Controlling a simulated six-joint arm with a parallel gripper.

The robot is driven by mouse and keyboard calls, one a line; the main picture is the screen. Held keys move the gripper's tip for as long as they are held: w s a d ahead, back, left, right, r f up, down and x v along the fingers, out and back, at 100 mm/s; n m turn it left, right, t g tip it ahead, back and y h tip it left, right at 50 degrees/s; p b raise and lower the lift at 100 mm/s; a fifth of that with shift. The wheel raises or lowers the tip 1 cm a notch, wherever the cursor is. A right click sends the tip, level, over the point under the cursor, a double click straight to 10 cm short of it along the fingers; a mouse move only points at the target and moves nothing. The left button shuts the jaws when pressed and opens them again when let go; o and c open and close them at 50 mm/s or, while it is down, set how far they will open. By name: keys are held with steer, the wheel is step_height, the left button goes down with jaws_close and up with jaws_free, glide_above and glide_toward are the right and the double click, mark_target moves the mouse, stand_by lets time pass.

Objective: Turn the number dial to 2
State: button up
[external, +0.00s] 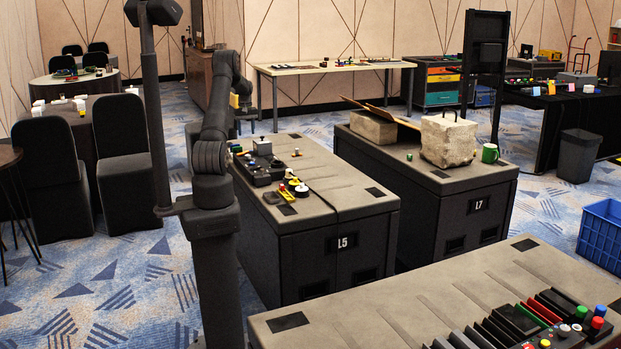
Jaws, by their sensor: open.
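My gripper (241,108) is small and dark at the end of my arm, over the left edge of the bench marked L5; its jaws are open, and I see nothing held in them. On that bench lies a dark panel (262,172) with small knobs and parts. A grey box (262,147) with a small knob on top stands at its far side. A round black-and-white piece (301,191) sits at its near right. I cannot tell which of these is the number dial, and no digits are readable. My gripper appears apart from them.
Small yellow and red pieces (288,191) lie beside the panel. The bench marked L5 (345,195) is clear toward its near right. Bench L7 (460,185) holds a stone-like block (448,141) and a green mug (490,153). A near bench (380,310) carries coloured buttons.

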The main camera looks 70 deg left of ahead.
mark_target(248, 157)
step_height(248, 157, down, 13)
steer(key=shift+r, duration=0.1)
stand_by(0.3)
steer(key=c, duration=1)
